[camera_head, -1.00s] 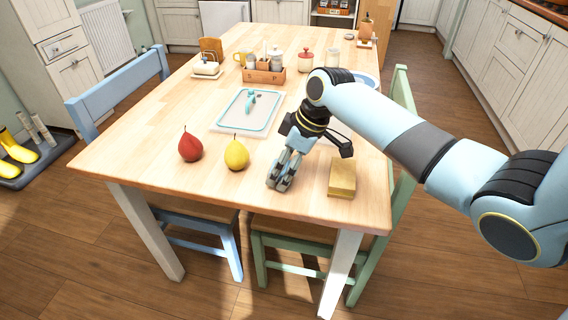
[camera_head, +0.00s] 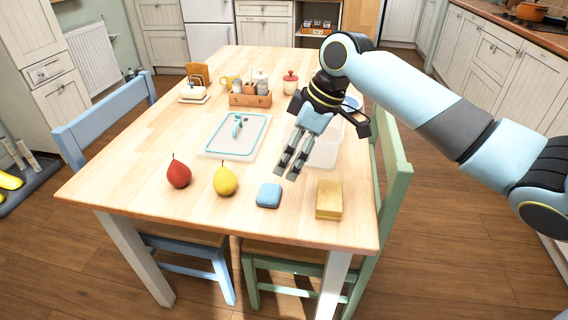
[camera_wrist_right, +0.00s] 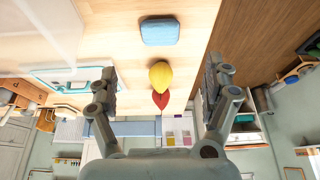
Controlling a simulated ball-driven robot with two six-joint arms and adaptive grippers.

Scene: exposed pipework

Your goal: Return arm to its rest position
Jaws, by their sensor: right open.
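My right gripper (camera_head: 291,164) is above the right half of the wooden table (camera_head: 140,160), its fingers pointing down and toward the near side. In the right wrist view my right gripper (camera_wrist_right: 156,95) has its two fingers wide apart with nothing between them. A blue sponge-like block (camera_head: 269,195) lies on the table in front of the fingertips, apart from them. It also shows at the top of the right wrist view (camera_wrist_right: 161,31). My left gripper is in neither view.
A red pear (camera_head: 178,172), a yellow pear (camera_head: 225,180) and a yellow block (camera_head: 329,200) stand near the front edge. A tray with a lid (camera_head: 213,152) and a white container (camera_head: 322,152) lie behind. A wooden caddy (camera_head: 250,99) is farther back. A green chair (camera_head: 393,175) stands at the right.

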